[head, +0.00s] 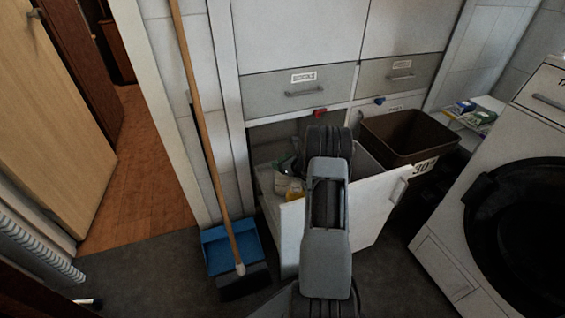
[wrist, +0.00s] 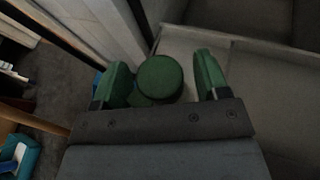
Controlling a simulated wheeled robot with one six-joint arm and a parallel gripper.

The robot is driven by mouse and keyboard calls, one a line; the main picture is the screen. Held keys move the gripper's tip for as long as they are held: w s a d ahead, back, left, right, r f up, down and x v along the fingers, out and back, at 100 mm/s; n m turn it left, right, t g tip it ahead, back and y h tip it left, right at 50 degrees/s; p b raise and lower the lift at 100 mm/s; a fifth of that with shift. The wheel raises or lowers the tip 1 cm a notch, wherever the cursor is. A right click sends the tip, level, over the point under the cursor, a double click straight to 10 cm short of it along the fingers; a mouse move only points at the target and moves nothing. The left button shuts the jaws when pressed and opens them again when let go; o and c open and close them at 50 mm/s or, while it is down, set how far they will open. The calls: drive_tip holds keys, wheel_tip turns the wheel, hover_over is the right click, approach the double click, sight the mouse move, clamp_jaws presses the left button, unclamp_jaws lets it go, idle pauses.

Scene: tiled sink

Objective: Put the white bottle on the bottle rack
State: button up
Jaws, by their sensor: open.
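My gripper (wrist: 161,62) shows in the wrist view with two green fingers spread apart. A round dark green top (wrist: 160,78), like a cap seen from above, sits between the fingers with a gap on the right side. I cannot tell whether it belongs to the white bottle. In the head view my own arm hides the gripper. A pale bottle-like item with yellow (head: 295,190) stands in an open pull-out compartment (head: 372,208), beside a greenish item (head: 287,166). I cannot make out a clearly white bottle, and I cannot tell which part is the bottle rack.
A brown bin (head: 405,135) stands right of my arm, behind the pull-out front. A washing machine (head: 500,210) is at the right. A broom (head: 205,130) and blue dustpan (head: 230,245) stand at the left. The floor (head: 150,270) at the front left is mostly clear.

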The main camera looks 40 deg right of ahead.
drive_tip(key=shift+s+r+p, duration=0.2)
drive_tip(key=shift+r+p, duration=0.1)
drive_tip(key=shift+p, duration=0.05)
drive_tip(key=a+p+v, duration=0.1)
drive_tip(key=p+v, duration=0.1)
drive_tip(key=v, duration=0.4)
drive_tip(key=s+a+r+n+g+y, duration=0.35)
drive_tip(key=a+r+n, duration=0.35)
drive_tip(key=a, duration=0.4)
drive_tip(key=s+a+r+n+g+y, duration=0.2)
drive_tip(key=a+r+n+g, duration=0.25)
drive_tip(key=a+n, duration=0.55)
drive_tip(key=s+a+r+n+g+h, duration=0.1)
drive_tip(key=s+a+r+n+h, duration=0.2)
drive_tip(key=s+n, duration=0.5)
drive_tip(key=s+a+r+n+g+h, duration=0.1)
drive_tip(key=s+a+r+n+h, duration=0.2)
drive_tip(key=s+n, duration=0.6)
drive_tip(key=shift+a+r+h, duration=0.15)
drive_tip(key=shift+a+h, duration=0.5)
drive_tip(key=shift+a, duration=0.05)
drive_tip(key=shift+r, duration=0.1)
